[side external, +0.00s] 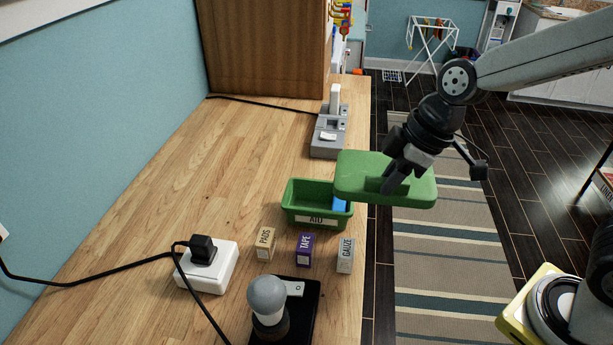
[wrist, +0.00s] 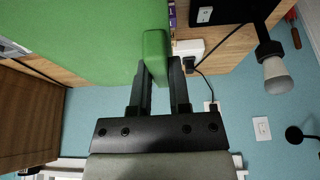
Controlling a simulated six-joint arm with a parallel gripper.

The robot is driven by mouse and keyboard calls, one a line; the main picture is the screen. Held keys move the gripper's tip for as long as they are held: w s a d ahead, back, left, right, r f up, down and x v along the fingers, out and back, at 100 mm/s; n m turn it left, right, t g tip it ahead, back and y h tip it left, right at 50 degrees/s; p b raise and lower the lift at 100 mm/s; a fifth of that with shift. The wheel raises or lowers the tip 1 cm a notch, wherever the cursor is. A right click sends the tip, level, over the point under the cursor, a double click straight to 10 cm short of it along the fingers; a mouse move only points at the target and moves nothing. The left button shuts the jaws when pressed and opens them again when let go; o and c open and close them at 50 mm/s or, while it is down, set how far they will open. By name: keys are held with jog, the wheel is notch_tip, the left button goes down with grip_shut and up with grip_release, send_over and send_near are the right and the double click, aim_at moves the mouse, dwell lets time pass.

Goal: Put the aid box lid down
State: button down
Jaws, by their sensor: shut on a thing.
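The green aid box lid (side external: 360,180) is held in the air by my gripper (side external: 389,182), above and to the right of the aid box and partly past the table's right edge. In the wrist view my gripper (wrist: 160,75) is shut on the lid's raised handle, and the lid (wrist: 90,35) fills the upper left. The green aid box (side external: 305,206), labelled AID, stands open on the table. A blue thing (side external: 341,205) shows inside it at the right; the lid hides part of the box's right side.
PADS (side external: 266,243), TAPE (side external: 304,249) and GAUZE (side external: 346,254) boxes stand in front of the aid box. A white socket block (side external: 215,270), a bulb on a black base (side external: 268,300) and a grey device (side external: 328,130) are also on the wooden table (side external: 200,180). Its left middle is clear.

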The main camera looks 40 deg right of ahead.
aim_at(377, 157)
jog(key=w+d+f, duration=0.1)
jog(key=w+d, duration=0.1)
jog(key=w, duration=0.1)
jog(key=w+d+f, duration=0.2)
jog(key=w, duration=0.1)
jog(key=w+d+f, duration=0.1)
jog(key=w+d, duration=0.2)
jog(key=shift+w+d+f, duration=0.1)
jog(key=shift+f, duration=0.2)
jog(key=w+f, duration=0.3)
jog(key=w, duration=0.1)
jog(key=w+f, duration=0.2)
jog(key=w, duration=0.2)
jog(key=w+a+f, duration=0.1)
jog(key=w+f, duration=0.2)
jog(key=w, duration=0.1)
jog(key=shift+w+f, duration=0.3)
jog(key=shift+w, duration=0.1)
jog(key=shift+w+f, duration=0.35)
jog(key=shift+w+f, duration=0.15)
jog(key=shift+f, duration=0.1)
jog(key=shift+w+f, duration=0.1)
jog(key=shift+f, duration=1.45)
jog(key=shift+f, duration=0.15)
